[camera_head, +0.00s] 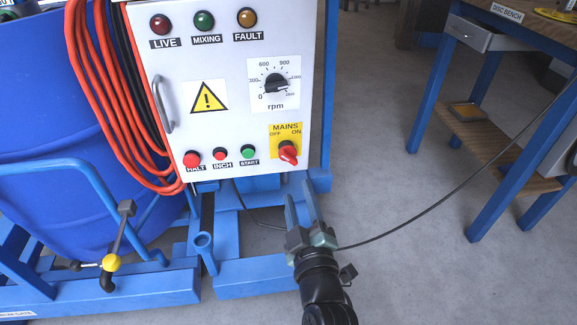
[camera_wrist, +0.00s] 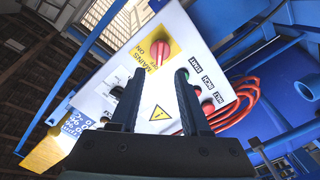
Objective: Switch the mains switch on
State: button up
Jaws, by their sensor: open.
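The mains switch (camera_head: 288,152) is a red rotary knob on a yellow plate at the lower right of the white control panel (camera_head: 222,110). The plate reads OFF at left and ON at right. I cannot tell for certain which mark the knob points to. The switch also shows in the wrist view (camera_wrist: 158,53), beyond my fingertips. My gripper (camera_head: 299,190) is open and empty, just below the switch and apart from it in the head view. In the wrist view its two fingers (camera_wrist: 160,76) point toward the panel, with a gap between them.
HALT (camera_head: 192,159), INCH (camera_head: 220,155) and START (camera_head: 249,152) buttons sit left of the switch. A speed dial (camera_head: 275,83) is above it. Orange cable (camera_head: 110,110) hangs at the panel's left. A blue frame (camera_head: 255,272) lies below. A bench (camera_head: 510,120) stands right; floor between is clear except a black cable.

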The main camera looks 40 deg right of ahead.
aim_at(289, 160)
jog(key=b+x, duration=0.1)
jog(key=x, duration=0.8)
jog(key=shift+w, duration=0.2)
jog(key=shift+c, duration=0.2)
grip_shut()
